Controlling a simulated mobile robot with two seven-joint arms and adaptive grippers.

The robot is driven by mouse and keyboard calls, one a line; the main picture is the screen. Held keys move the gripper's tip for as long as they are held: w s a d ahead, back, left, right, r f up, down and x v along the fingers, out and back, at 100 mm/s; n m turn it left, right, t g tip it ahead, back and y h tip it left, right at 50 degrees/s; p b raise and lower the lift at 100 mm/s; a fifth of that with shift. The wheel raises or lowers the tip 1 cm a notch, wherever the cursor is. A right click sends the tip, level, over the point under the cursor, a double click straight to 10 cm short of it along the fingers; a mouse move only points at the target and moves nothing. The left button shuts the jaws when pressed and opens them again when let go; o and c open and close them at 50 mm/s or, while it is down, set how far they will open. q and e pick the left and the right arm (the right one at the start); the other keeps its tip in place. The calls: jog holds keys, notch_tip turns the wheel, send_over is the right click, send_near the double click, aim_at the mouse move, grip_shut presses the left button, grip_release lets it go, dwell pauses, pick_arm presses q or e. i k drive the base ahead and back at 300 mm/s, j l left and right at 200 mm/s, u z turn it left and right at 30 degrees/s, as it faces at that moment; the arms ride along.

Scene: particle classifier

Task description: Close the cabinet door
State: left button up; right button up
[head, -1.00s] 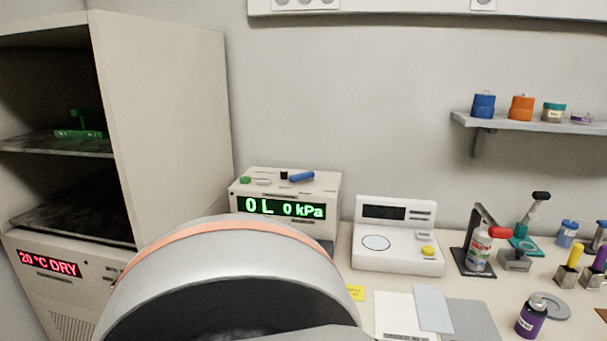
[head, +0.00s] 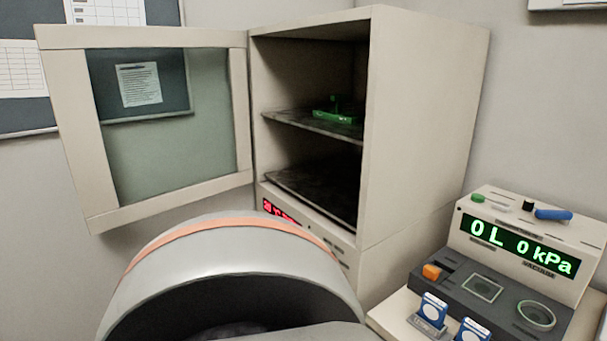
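The cabinet (head: 420,130) stands in the middle to right of the head view, beige and open at the front. Its door (head: 72,130), a beige frame around a glass pane, stands wide open to the left, hinged on the cabinet's left side. Inside are dark shelves (head: 300,122), with a green object (head: 338,114) on the upper one. A red display on the cabinet's lower front is partly hidden by a large grey rounded part of my own body. Neither gripper is in view.
At the right, a bench holds a device with a green display (head: 520,247), a dark panel with an orange button (head: 432,271), and blue-and-white items (head: 432,311). A notice board hangs on the left wall behind the door. The space before the door looks clear.

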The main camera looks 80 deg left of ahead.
aim_at(61, 47)
jog(key=u, duration=2.1)
